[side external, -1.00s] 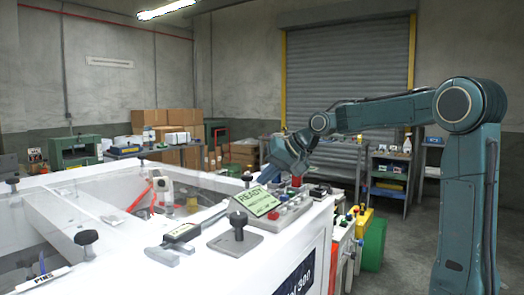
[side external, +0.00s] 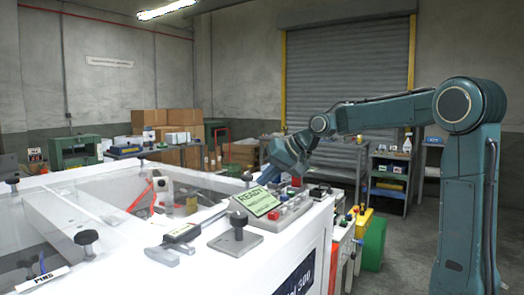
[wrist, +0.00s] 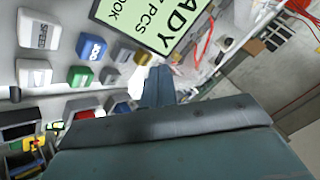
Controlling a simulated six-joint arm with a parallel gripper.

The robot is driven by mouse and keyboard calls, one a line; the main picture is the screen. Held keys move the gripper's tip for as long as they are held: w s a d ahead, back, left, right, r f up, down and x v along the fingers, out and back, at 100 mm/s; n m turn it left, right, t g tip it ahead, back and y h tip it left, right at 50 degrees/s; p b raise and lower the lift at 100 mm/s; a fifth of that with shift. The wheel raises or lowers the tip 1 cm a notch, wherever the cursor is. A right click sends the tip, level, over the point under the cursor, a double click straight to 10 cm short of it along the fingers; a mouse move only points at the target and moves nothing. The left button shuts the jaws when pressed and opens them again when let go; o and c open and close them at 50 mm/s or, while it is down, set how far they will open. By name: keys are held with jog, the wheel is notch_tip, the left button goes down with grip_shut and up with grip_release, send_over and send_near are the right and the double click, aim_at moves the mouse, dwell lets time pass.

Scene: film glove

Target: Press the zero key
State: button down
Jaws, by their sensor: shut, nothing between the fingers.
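The control panel (side external: 289,212) stands on the white machine's edge, with a green display (side external: 256,201) reading READY. The wrist view shows its keys: a blue key (wrist: 91,47) with white lettering I cannot read surely, a green key (wrist: 80,76), a white key marked SPEED (wrist: 39,37) and several grey ones. I cannot tell which is the zero key. My gripper (wrist: 159,72) is shut and empty, its tips pointing at the panel near the display's lower edge and the grey keys. Whether it touches a key is unclear. In the side view the display partly hides its tip.
The white machine (side external: 218,262) has a large clear cover and black knobs (side external: 238,222). A caliper-like tool (side external: 180,233) lies left of the panel. A red button (side external: 296,181) rises behind the panel. Shelves and boxes (side external: 190,118) stand far behind.

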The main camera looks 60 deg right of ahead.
jog(key=shift+f, duration=0.75)
dwell(1.2)
jog(key=shift+r, duration=0.9)
jog(key=shift+r, duration=2.5)
